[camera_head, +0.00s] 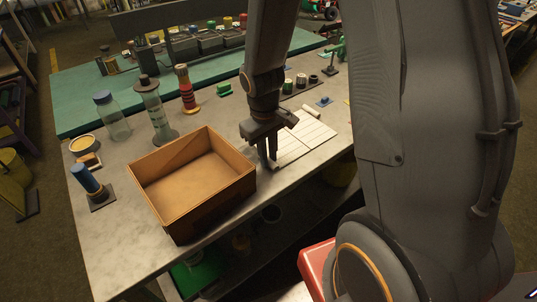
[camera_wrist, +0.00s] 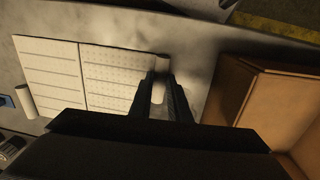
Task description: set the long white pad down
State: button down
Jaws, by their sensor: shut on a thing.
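The long white pad (camera_wrist: 161,62) is a narrow, rounded white piece between my fingers in the wrist view. My gripper (camera_wrist: 162,84) is shut on it. In the head view my gripper (camera_head: 269,163) points down, low over the bench, just right of the tan box; its fingers mostly hide the pad there. I cannot tell whether the pad touches the bench. Flat white ribbed panels (camera_head: 303,139) lie beside my gripper; they also show in the wrist view (camera_wrist: 110,72). A second white roll (camera_head: 311,115) lies at their far edge, and also shows in the wrist view (camera_wrist: 25,101).
The open tan box (camera_head: 165,219) stands empty close to my gripper's left. The grey bench (camera_head: 113,244) has its front edge near my fingers. Bottles (camera_head: 115,121), a syringe-like cylinder (camera_head: 153,108) and a red-banded cylinder (camera_head: 186,88) stand behind the box.

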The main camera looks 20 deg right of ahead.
jog(key=c, duration=1.7)
grip_release()
jog(key=shift+o, duration=0.2)
notch_tip(320, 180, up, 12)
jog(key=b, duration=0.1)
jog(key=s+f+m, duration=0.3)
jog(key=s+f, duration=0.1)
jog(key=s, duration=0.5)
jog(key=shift+s+m+y, duration=0.2)
jog(key=shift+m+y, duration=0.1)
jog(key=shift+y, duration=0.1)
jog(key=shift+r, duration=0.1)
